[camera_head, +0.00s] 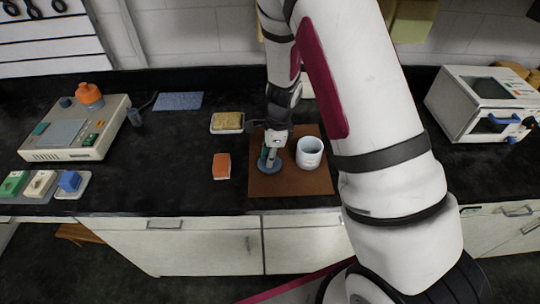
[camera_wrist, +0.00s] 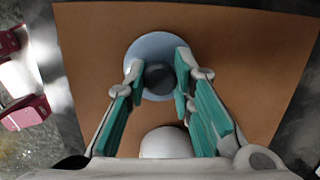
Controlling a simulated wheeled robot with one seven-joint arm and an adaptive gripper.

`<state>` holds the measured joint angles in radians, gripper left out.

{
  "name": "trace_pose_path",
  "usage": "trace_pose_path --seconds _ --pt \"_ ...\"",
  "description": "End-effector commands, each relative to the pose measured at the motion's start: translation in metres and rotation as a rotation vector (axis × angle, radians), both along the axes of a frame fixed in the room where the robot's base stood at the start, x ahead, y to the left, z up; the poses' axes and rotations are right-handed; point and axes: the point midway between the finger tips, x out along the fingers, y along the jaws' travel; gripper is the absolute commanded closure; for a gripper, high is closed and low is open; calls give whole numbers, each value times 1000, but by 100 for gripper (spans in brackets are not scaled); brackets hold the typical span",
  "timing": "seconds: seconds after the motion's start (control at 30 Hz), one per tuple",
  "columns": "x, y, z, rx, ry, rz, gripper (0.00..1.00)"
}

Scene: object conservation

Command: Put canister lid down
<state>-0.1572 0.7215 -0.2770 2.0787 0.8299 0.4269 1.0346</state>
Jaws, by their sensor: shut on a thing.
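The canister lid (camera_head: 268,167) is a pale blue-grey disc with a dark knob. It also shows in the wrist view (camera_wrist: 138,52), with its knob (camera_wrist: 158,78) between the fingers. My gripper (camera_head: 270,153) is shut on this knob and holds the lid level over the left part of the brown mat (camera_head: 300,186). I cannot tell whether the lid touches the mat. The open white canister (camera_head: 311,153) stands upright on the mat, just right of my gripper. A white rounded shape shows at the bottom of the wrist view; I cannot tell what it is.
An orange box (camera_head: 221,166) and a dish with a yellow sponge-like block (camera_head: 227,122) lie left of the mat. A grey device (camera_head: 75,128) stands far left, a white machine (camera_head: 488,103) far right. The mat's front part is bare, near the counter's front edge.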

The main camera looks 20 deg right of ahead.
Motion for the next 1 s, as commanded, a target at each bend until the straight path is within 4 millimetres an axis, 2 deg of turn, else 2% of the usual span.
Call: trace_pose_path --seconds 0.2,0.23,0.3,0.6,0.73,0.87,1.0 --pt "0 0 -3 0 1 0 100" --pt "0 0 -3 0 1 0 73" --pt "0 0 -2 0 0 1 57" --pt "0 0 -2 0 0 1 57" --pt "0 0 5 -1 -2 2 57" --pt "0 -2 23 0 -4 2 57" --pt "-2 -6 52 0 -6 2 57"
